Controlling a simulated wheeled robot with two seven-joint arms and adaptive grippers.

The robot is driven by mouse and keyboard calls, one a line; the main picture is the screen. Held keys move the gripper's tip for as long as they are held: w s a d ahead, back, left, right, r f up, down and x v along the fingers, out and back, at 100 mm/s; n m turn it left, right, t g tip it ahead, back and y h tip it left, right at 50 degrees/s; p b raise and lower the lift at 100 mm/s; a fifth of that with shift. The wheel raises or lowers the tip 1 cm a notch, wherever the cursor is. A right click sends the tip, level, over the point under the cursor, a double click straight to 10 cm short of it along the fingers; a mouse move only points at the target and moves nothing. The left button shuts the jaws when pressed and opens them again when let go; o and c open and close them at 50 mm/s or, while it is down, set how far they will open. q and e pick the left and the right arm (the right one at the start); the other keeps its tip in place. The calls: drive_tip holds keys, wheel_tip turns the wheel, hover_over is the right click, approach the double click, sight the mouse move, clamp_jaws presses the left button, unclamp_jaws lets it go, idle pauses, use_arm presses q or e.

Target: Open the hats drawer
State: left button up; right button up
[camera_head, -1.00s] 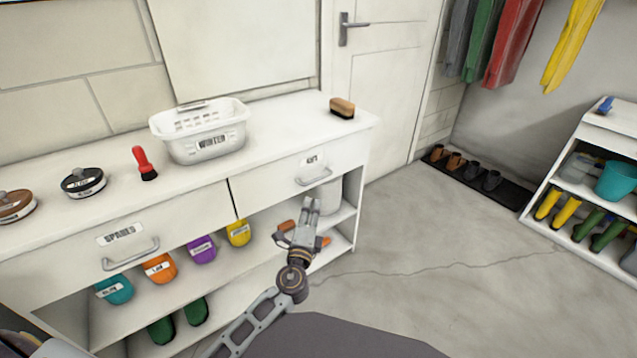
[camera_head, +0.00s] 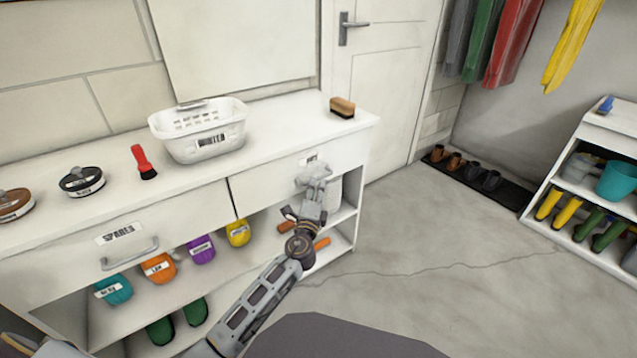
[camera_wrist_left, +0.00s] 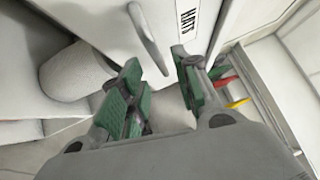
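The hats drawer (camera_head: 275,180) is the right one under the white bench top, and its front looks shut. Its small label (camera_wrist_left: 187,18) and grey bar handle (camera_wrist_left: 148,38) show in the left wrist view. My left gripper (camera_head: 313,180) is in front of this drawer and covers most of the handle in the head view. In the left wrist view its green-padded fingers (camera_wrist_left: 160,70) are apart, with the near end of the handle between or just beyond the tips. They do not look closed on it. My right gripper is not in view.
The spades drawer (camera_head: 125,240) is shut on the left. A white basket (camera_head: 205,145), a red brush (camera_head: 143,162), round tins and a brown brush (camera_head: 342,107) stand on top. Coloured shoes sit on shelves below. The floor (camera_head: 430,280) at right is clear.

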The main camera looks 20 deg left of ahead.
use_arm(q)
drive_tip(key=shift+w+a+r, duration=0.1)
drive_tip(key=shift+w+r, duration=0.05)
drive_tip(key=shift+w, duration=0.9)
drive_tip(key=shift+w+a+r, duration=0.1)
drive_tip(key=shift+w+r, duration=0.05)
drive_tip(key=shift+w, duration=0.85)
clamp_jaws()
